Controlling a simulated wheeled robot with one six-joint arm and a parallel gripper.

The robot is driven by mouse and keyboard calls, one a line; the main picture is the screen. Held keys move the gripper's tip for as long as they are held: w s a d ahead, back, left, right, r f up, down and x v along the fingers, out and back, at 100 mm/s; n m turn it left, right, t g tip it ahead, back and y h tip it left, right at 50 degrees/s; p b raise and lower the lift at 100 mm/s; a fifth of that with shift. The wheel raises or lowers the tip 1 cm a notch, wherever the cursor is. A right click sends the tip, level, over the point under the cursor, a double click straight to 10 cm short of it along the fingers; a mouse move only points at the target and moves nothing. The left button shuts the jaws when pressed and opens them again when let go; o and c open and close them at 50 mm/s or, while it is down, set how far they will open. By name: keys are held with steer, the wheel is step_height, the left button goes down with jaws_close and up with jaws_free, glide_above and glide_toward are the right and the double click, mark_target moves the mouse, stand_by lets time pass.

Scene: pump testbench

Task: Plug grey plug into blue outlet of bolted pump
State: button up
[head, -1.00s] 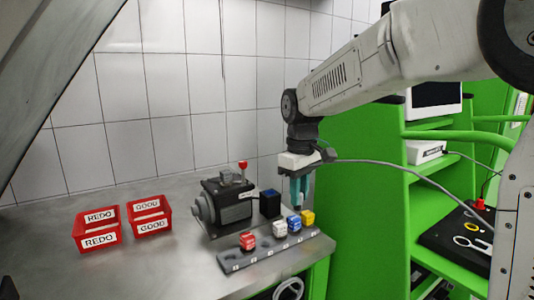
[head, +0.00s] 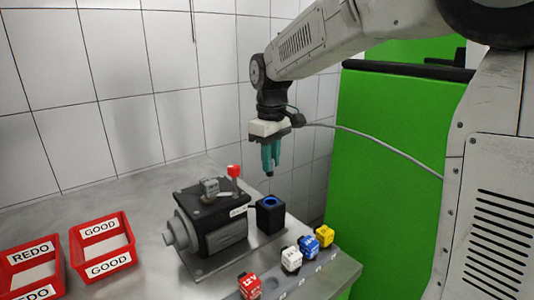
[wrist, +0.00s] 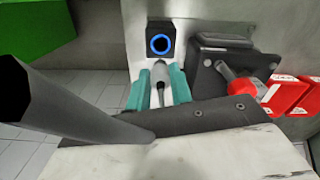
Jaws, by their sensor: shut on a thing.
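The pump (head: 215,225) is a dark block on a plate with a grey round end and a red-knobbed lever. At its right side stands a black box outlet (head: 270,217) with a blue ring on top; it also shows in the wrist view (wrist: 160,44). My gripper (head: 270,163) has teal fingers, points down and is above the outlet, apart from it. In the wrist view, the fingers are shut on the grey plug (wrist: 160,76), which lies between them with its tip toward the blue ring. In the head view only its dark tip shows below the fingers.
A grey rack (head: 318,279) at the bench's front edge holds red, white, blue and yellow cubes. Red bins marked GOOD (head: 105,267) and REDO (head: 30,256) stand left of the pump. A tiled wall is behind; a green cabinet (head: 380,150) is at the right.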

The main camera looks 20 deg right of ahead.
mark_target(270, 176)
steer(key=shift+f, duration=3.65)
steer(key=shift+s, duration=0.2)
steer(key=shift+f, duration=1.1)
steer(key=o, duration=1.3)
steer(key=shift+r, duration=4)
